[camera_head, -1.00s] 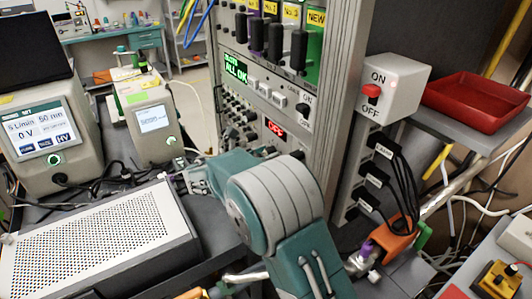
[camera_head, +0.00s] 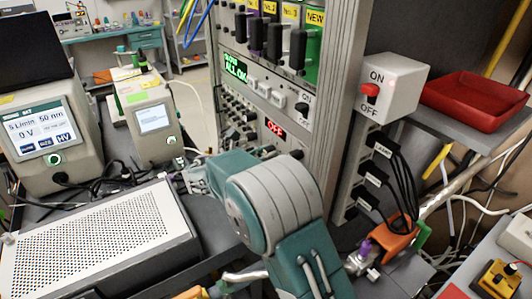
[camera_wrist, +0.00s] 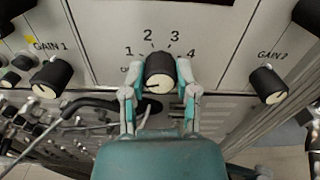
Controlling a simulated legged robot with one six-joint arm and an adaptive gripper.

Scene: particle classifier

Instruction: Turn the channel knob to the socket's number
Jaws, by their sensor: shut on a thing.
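The channel knob (camera_wrist: 159,68) is black with a pale cap and sits below the printed numbers 1, 2, 3 and 4 in the wrist view. A small label left of it is too small to read. My gripper (camera_wrist: 160,82) has one finger on each side of the knob and is shut on it. The direction of the knob's pointer is hard to tell. In the head view my gripper (camera_head: 194,178) is at the lower rack panel, and my arm hides the knob.
GAIN 1 (camera_wrist: 52,75) and GAIN 2 (camera_wrist: 267,84) knobs flank the channel knob. A cable (camera_wrist: 92,103) passes near the left finger. A perforated box (camera_head: 98,235) lies at left. An ON/OFF switch box (camera_head: 395,88) and red tray (camera_head: 475,101) are at right.

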